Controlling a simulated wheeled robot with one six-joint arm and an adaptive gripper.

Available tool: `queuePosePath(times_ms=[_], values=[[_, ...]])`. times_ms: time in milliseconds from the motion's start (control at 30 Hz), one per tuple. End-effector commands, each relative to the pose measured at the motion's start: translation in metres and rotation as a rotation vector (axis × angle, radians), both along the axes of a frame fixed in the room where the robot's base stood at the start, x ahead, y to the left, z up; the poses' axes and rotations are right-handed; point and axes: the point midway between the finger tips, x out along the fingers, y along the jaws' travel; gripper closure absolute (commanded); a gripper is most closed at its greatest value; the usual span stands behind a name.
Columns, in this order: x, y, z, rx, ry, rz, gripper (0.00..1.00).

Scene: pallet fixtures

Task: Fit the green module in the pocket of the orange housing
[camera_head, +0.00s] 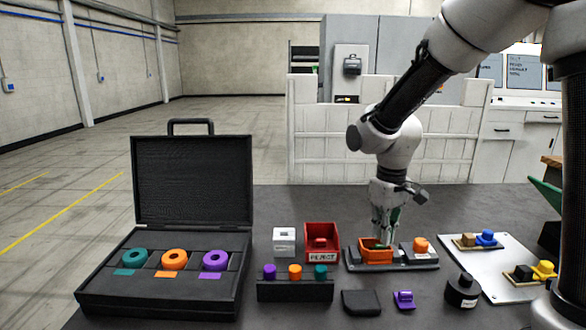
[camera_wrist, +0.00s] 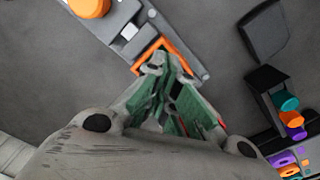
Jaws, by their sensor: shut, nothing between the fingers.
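The orange housing (camera_head: 376,257) sits on a dark fixture plate (camera_head: 425,265). In the wrist view, parts of its orange rim (camera_wrist: 177,51) show just past my fingertips. My gripper (camera_head: 382,238) points down with its fingertips at the housing's opening. In the wrist view the fingertips (camera_wrist: 168,64) are close together, with nothing seen held between them. Green shows along both fingers. A bit of green also shows inside the housing in the head view; I cannot tell whether it is the green module. My fingers hide most of the pocket.
A red bin (camera_head: 322,236), white block (camera_head: 284,237) and rack of colored knobs (camera_head: 295,290) are left. An open black case (camera_head: 165,297) is farther left, a pale tray (camera_head: 488,246) right.

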Motion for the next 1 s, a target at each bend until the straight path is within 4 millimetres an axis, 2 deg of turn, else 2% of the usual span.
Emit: queuePosePath(times_ms=[433,1000], values=[[0.0,0.0,-0.014,-0.001,0.001,0.0,1.0],[-0.001,0.0,-0.017,-0.001,0.003,0.0,1.0]])
